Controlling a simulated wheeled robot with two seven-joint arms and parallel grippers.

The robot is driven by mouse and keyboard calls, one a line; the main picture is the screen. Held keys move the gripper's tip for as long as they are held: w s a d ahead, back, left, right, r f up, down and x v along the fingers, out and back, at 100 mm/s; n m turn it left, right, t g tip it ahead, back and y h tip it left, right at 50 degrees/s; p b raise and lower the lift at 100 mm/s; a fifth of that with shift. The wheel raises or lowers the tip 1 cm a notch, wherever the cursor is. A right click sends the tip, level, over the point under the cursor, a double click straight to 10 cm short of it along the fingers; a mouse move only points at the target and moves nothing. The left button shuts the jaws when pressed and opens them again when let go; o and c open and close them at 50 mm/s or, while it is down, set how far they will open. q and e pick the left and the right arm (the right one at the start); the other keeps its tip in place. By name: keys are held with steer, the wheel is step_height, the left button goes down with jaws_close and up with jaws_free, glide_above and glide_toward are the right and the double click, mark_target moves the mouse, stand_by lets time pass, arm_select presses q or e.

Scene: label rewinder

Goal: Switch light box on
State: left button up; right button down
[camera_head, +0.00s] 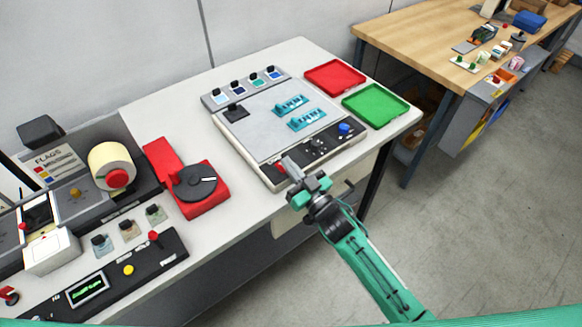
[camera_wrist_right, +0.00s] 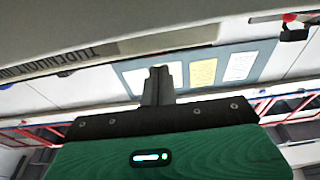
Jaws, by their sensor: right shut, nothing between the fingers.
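The light box (camera_head: 262,133) is a grey unit with a flat, grey-looking top panel in the middle of the white table. Its dark front strip carries a red control (camera_head: 280,168) at the left end, small dark knobs (camera_head: 317,144) and a blue button (camera_head: 344,128) at the right. Teal pieces (camera_head: 306,119) lie on its panel. My right gripper (camera_head: 289,163) is shut and empty, with its fingertips right beside the red control; I cannot tell whether they touch. Its closed fingers also show in the right wrist view (camera_wrist_right: 157,86). My left gripper is not in view.
A red tray (camera_head: 335,64) and a green tray (camera_head: 400,105) stand right of the light box. A red unit with a black disc (camera_head: 195,182) and a label roll machine (camera_head: 110,165) stand left. Bare table lies between the red unit and light box.

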steer(key=shift+s+d+f, duration=0.1)
steer(key=shift+s+f, duration=0.05)
steer(key=shift+f, duration=0.7)
